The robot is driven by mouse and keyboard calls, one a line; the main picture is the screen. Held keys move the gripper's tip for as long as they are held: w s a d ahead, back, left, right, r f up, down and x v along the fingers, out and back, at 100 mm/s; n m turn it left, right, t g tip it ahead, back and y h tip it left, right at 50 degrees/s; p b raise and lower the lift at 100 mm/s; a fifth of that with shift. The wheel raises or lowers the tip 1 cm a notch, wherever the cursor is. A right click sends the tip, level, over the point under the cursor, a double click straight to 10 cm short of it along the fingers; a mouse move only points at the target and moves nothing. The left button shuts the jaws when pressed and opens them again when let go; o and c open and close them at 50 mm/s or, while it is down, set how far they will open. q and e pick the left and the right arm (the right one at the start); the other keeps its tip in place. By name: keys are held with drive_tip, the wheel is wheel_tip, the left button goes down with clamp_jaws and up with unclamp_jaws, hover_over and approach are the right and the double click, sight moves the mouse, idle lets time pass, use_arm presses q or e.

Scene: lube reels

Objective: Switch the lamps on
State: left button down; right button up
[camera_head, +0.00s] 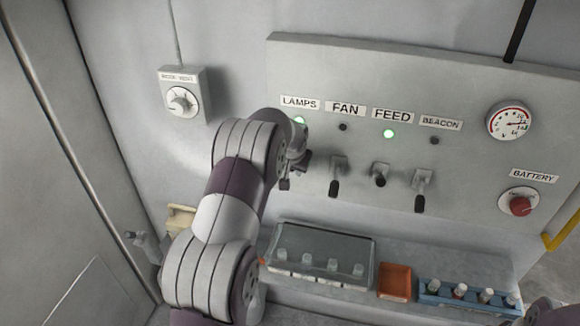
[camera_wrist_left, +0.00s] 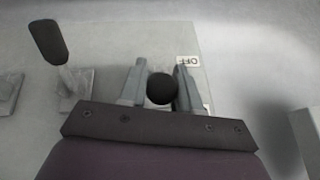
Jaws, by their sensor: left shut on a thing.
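The LAMPS label (camera_head: 299,103) is at the left of the grey panel (camera_head: 460,95), and the small light (camera_head: 300,120) below it glows green. My left gripper (camera_head: 295,166) is at the panel under that label, and my arm hides most of the LAMPS switch in the head view. In the left wrist view my left gripper (camera_wrist_left: 160,72) has its two fingers on either side of a round black knob (camera_wrist_left: 160,91), shut on this lamps switch lever. My right gripper is not in view.
The FAN switch (camera_head: 338,170) stands close to the right of my gripper, then the FEED switch (camera_head: 380,174) and BEACON switch (camera_head: 421,184). The FEED light (camera_head: 389,133) is green. Below are a clear-lidded box (camera_head: 320,250), an orange tray (camera_head: 395,281) and a blue rack (camera_head: 470,300).

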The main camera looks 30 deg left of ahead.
use_arm(q)
drive_tip(key=shift+w+r, duration=0.2)
drive_tip(key=shift+r, duration=0.1)
drive_tip(key=c, duration=1)
unclamp_jaws()
drive_tip(key=shift+c, duration=0.2)
drive_tip(key=shift+o, duration=1)
drive_tip(key=shift+w+f, duration=0.1)
drive_tip(key=shift+f, duration=0.1)
drive_tip(key=shift+s+r+b, duration=0.2)
drive_tip(key=shift+r+b, duration=0.05)
drive_tip(key=shift+b, duration=0.05)
drive_tip(key=b+v, duration=0.4)
drive_tip(key=v, duration=0.8)
drive_tip(key=shift+d, duration=0.1)
